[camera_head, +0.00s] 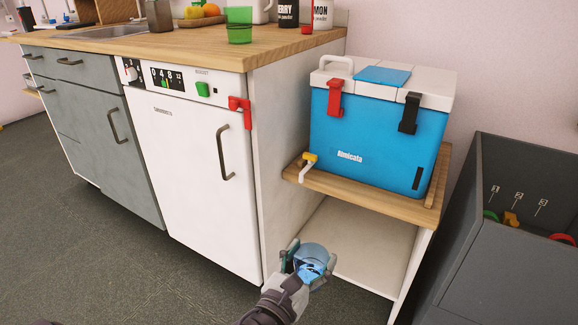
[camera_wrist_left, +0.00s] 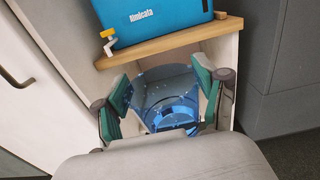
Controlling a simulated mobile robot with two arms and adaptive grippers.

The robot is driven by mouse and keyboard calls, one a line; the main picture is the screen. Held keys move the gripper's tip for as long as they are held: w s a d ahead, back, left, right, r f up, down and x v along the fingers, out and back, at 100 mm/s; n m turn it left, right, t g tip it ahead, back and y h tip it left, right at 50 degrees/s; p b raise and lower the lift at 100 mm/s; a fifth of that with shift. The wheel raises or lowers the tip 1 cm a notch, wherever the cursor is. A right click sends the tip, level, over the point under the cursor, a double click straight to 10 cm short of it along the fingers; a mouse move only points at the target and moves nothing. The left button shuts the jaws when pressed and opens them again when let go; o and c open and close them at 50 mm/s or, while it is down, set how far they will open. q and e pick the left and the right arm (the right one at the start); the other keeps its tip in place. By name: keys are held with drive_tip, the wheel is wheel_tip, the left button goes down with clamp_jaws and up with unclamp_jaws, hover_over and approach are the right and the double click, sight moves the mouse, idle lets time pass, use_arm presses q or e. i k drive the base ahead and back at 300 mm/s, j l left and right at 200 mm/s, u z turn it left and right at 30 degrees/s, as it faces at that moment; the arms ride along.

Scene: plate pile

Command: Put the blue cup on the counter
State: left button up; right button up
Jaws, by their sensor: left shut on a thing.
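The blue cup (camera_head: 314,257) is translucent and is held in my left gripper (camera_head: 299,262), low in front of the open shelf under the cooler. The left wrist view shows the cup (camera_wrist_left: 170,88) between the green-padded fingers of the gripper (camera_wrist_left: 164,100), which are shut on it. The wooden counter (camera_head: 180,50) is at the top left, well above and behind the gripper. A green cup (camera_head: 239,33) stands near its front edge. My right gripper does not show.
A blue cooler (camera_head: 370,135) sits on a wooden shelf (camera_head: 360,192) right of the white dishwasher (camera_head: 195,165). A dark grey bin (camera_head: 520,260) stands at the right. On the counter are fruit (camera_head: 203,11), a dark container (camera_head: 159,17) and canisters (camera_head: 322,15).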

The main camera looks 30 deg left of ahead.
sight(189, 37)
drive_tip(key=i+j+u, duration=0.15)
drive_tip(key=u, duration=1.05)
drive_tip(key=i, duration=0.3)
drive_tip(key=u, duration=0.05)
